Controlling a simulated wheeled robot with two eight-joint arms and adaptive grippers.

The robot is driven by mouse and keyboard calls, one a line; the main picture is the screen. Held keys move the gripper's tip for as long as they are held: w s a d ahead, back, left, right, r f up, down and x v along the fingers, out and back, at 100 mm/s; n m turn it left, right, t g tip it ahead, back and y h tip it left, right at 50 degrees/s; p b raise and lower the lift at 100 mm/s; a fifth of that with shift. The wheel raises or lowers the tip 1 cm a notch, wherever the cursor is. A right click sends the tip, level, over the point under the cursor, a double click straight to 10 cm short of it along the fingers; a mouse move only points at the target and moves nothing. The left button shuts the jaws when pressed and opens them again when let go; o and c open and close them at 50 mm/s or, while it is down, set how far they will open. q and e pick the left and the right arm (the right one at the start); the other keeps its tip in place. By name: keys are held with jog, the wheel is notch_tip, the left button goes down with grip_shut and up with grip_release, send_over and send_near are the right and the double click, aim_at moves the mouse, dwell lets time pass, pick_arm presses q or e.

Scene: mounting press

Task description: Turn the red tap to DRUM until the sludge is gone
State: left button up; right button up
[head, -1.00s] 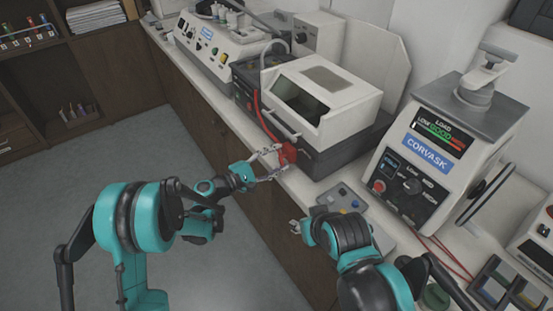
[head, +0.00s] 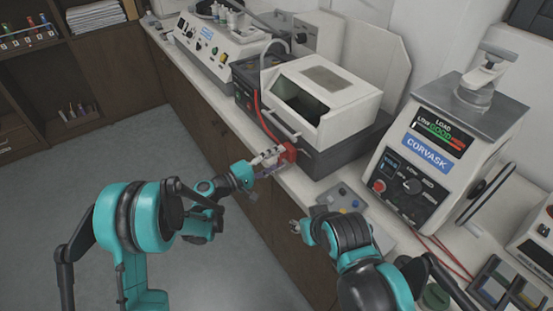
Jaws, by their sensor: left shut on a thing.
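The red tap (head: 288,152) sits at the front lower edge of the white-topped machine (head: 328,98) on the bench. My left gripper (head: 279,156) is shut on the red tap, its fingers partly covering it. A red hose (head: 261,116) runs down the machine's front towards the tap. The tap's markings and any sludge are too small or hidden to make out. My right gripper (head: 296,227) is at the bench's front edge, away from the tap, and its fingers are too small to read.
A grey tray (head: 341,195) with small coloured parts lies on the bench between the machine and my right arm. The CORVASK press (head: 432,158) stands to the right. Another control unit (head: 211,47) stands at the far left of the bench. The floor (head: 120,150) is clear.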

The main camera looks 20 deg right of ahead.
dwell(0.3)
pick_arm(q)
jog(key=o, duration=1.2)
jog(key=shift+c, duration=0.2)
jog(key=v, duration=0.8)
jog(key=shift+r, duration=0.1)
